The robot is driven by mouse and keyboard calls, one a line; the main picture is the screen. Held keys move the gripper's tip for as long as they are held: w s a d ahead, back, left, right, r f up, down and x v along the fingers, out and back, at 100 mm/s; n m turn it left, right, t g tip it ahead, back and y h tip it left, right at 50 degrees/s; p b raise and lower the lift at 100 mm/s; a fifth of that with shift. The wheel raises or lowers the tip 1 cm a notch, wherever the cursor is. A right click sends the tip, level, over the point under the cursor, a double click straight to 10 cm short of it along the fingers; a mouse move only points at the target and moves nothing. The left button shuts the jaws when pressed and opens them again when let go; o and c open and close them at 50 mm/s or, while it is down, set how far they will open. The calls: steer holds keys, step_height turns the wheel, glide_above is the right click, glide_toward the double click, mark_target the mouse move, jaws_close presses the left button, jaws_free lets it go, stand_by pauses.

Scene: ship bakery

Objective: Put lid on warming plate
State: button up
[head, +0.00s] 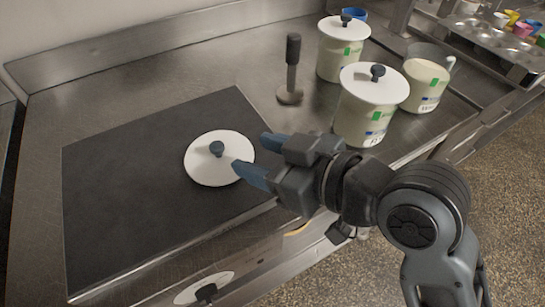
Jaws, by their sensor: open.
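A white round lid (205,171) with a dark knob (217,148) lies flat on the black warming plate (120,190), toward its right side. My gripper (252,156) is open, with blue fingertips at the lid's right edge in the picture. The fingers are apart from the knob and hold nothing. Whether a fingertip touches the lid's rim I cannot tell. Part of the lid's right rim is close behind the lower finger.
Two lidded canisters (362,118) (340,58) and an open canister (424,88) stand at the back right. A dark-handled upright tool (292,70) stands behind the plate. A muffin tin (490,40) with colored cups is at far right. The plate's left side is clear.

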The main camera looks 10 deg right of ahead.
steer(key=shift+s+r, duration=0.1)
steer(key=s+d+f+m+t+h, duration=0.3)
steer(key=s+d+f+m+h, duration=0.25)
steer(key=s+d+f, duration=0.55)
steer(key=s+d+r+m+h, duration=0.1)
steer(key=s+d+r, duration=0.1)
steer(key=s, duration=0.6)
steer(key=s+d+r+m+t+h, duration=0.1)
steer(key=s+d+r+h, duration=0.1)
steer(key=s, duration=0.7)
steer(key=shift+s+d+r, duration=0.15)
steer(key=shift+d+r, duration=0.15)
steer(key=shift+d, duration=0.15)
